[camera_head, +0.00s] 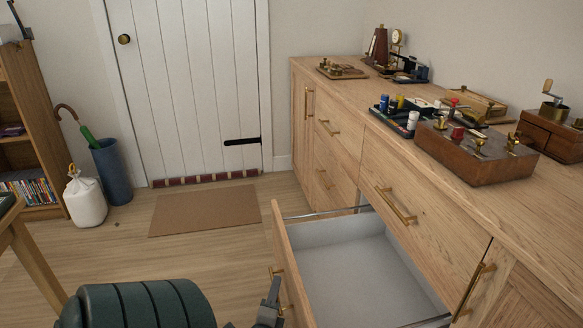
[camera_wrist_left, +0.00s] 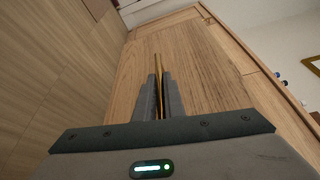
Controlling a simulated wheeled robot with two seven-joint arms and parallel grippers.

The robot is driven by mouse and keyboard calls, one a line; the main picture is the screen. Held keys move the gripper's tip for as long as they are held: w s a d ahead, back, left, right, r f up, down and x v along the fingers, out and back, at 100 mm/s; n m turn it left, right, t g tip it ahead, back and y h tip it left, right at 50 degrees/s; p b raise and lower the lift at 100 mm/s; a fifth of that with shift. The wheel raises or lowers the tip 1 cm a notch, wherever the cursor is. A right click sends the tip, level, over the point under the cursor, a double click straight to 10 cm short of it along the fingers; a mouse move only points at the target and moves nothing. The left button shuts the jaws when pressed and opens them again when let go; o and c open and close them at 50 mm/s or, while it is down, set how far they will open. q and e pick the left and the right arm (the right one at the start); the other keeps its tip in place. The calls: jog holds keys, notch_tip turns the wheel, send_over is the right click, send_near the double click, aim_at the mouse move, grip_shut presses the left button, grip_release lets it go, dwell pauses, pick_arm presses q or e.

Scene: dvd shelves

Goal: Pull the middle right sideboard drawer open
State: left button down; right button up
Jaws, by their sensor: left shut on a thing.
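The wooden sideboard (camera_head: 455,215) runs along the right wall. Its middle right drawer (camera_head: 345,265) stands well out from the body, below a shut upper drawer (camera_head: 410,200). The open drawer's pale grey inside looks empty; its near end is cut off by the picture's edge. My left gripper (camera_head: 274,292) is at the outer side of the drawer front, at its brass handle (camera_head: 271,270). In the left wrist view its two fingers (camera_wrist_left: 159,85) are closed on the upright-looking brass bar (camera_wrist_left: 157,68), with the wooden front behind. My right gripper is not in view.
Several small objects, including a wooden box (camera_head: 470,155), stand on the sideboard top. A dark green ribbed rounded thing (camera_head: 140,305) is at the bottom left. A brown mat (camera_head: 205,209) lies before the white door (camera_head: 190,90).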

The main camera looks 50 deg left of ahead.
pick_arm(q)
jog(key=shift+s+a, duration=0.1)
jog(key=shift+s, duration=0.15)
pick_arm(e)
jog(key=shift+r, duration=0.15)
pick_arm(q)
jog(key=c, duration=1.8)
grip_release()
jog(key=shift+c, duration=0.2)
jog(key=shift+s, duration=0.1)
